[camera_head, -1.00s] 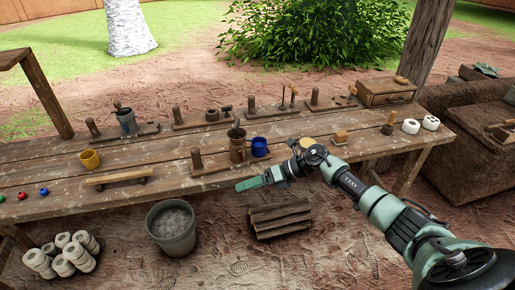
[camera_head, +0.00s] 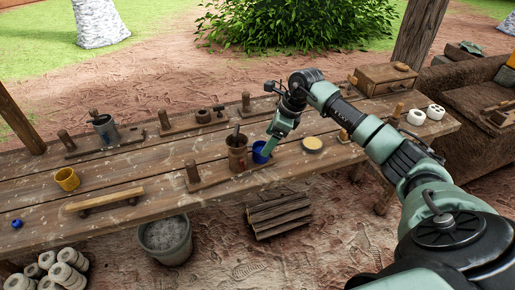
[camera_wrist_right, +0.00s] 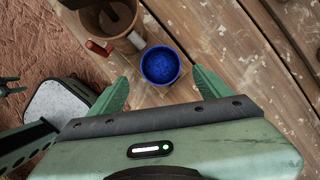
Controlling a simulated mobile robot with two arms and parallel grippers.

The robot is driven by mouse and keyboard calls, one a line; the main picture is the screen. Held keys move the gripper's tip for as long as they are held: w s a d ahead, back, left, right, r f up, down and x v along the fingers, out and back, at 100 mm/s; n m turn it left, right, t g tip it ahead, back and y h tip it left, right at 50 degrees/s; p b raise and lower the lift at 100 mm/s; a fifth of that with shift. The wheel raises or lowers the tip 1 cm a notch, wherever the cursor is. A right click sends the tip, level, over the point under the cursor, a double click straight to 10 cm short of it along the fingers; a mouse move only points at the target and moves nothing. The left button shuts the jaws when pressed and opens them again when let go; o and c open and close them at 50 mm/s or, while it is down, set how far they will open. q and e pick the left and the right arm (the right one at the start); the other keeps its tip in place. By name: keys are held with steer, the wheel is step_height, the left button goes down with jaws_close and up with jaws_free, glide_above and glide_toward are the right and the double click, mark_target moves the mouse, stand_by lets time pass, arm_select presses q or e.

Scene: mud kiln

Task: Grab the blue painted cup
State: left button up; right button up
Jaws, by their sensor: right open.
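The blue painted cup (camera_head: 259,155) stands upright on the wooden table, just right of a brown mug, and my gripper partly covers it in the head view. In the right wrist view the blue cup (camera_wrist_right: 160,65) is seen from above, between and slightly beyond my fingertips. My right gripper (camera_head: 269,150) is open and points down at the cup. In the wrist view its green fingers (camera_wrist_right: 160,84) are spread, one on each side of the cup, with nothing held.
The brown mug (camera_head: 237,158) with a tool in it stands close to the cup's left. A round yellow-topped item (camera_head: 312,144) lies to the right. A yellow cup (camera_head: 67,179) and wooden stand (camera_head: 105,199) are further left. A grey bucket (camera_head: 167,244) stands below the table edge.

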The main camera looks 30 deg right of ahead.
mark_target(262, 147)
steer(key=p+x, duration=0.1)
steer(key=x, duration=0.2)
steer(key=shift+a, duration=0.1)
steer(key=p+x, duration=0.1)
steer(key=x, duration=0.1)
steer(key=shift+w+f, duration=0.25)
steer(key=shift+f, duration=0.25)
steer(key=c, duration=1.6)
arm_select(q)
steer(key=shift+s+r, duration=0.95)
arm_select(e)
steer(key=shift+o, duration=0.2)
steer(key=shift+r, duration=0.1)
